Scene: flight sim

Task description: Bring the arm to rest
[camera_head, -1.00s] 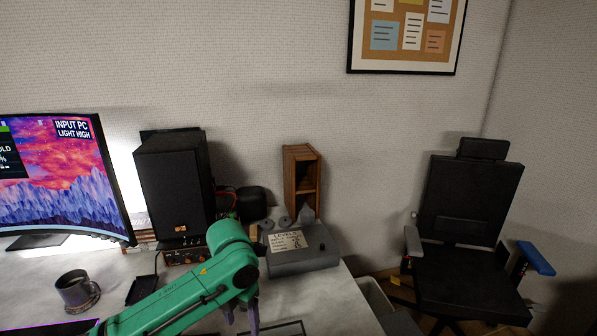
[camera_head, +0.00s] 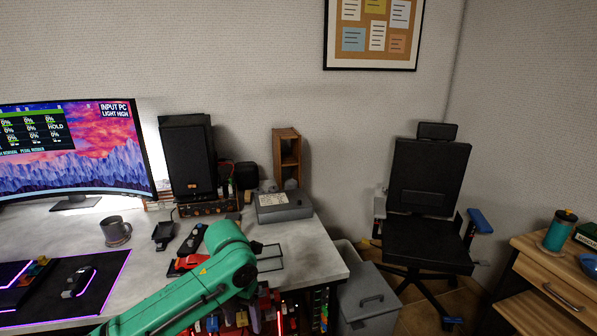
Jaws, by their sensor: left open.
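My left arm comes in from the bottom left as a green, bent link over the front part of the desk (camera_head: 330,262). My left gripper (camera_head: 262,316) hangs below the bend, pointing down at the desk's front edge. Its fingers are small and partly lost against the cluttered dark area under the desktop. It is open, and I see nothing held in it. My right arm and right gripper are out of view.
A monitor (camera_head: 100,165), speaker (camera_head: 188,160), mug (camera_head: 115,230), grey box (camera_head: 284,205) and red item (camera_head: 187,263) are on the desk. A grey bin (camera_head: 368,297), black chair (camera_head: 425,200) and wooden cabinet (camera_head: 562,278) stand to the right.

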